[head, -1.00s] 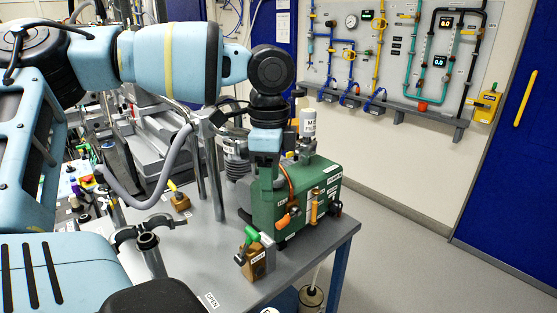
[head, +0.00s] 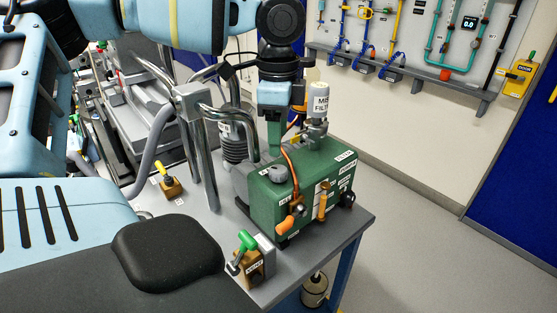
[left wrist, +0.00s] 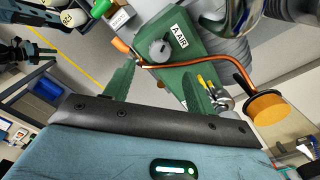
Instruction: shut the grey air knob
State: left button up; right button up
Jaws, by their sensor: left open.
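The grey air knob (head: 279,173) sits on top of the green pump box (head: 268,205), near its left end. In the left wrist view the grey knob (left wrist: 160,48) shows beside the "A AIR" label, a little beyond the gap between my fingers. My left gripper (head: 274,148) is open and empty, pointing down over the pump top close to the knob. Its two green fingers show in the left wrist view (left wrist: 157,78), apart, with nothing between them. An orange-brown pipe (head: 291,170) curves close beside the knob. My right gripper is not in view.
The white mist filter (head: 319,101) stands on the pump right of my gripper. An orange handle (head: 285,226) hangs on the pump front. A green-handled vent valve (head: 247,243) stands on the grey bench (head: 212,220). Bent metal pipes (head: 200,140) rise left of the pump.

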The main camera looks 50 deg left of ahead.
aim_at(278, 169)
pick_arm(q)
jog(key=shift+f, duration=3.85)
jog(key=c, duration=1)
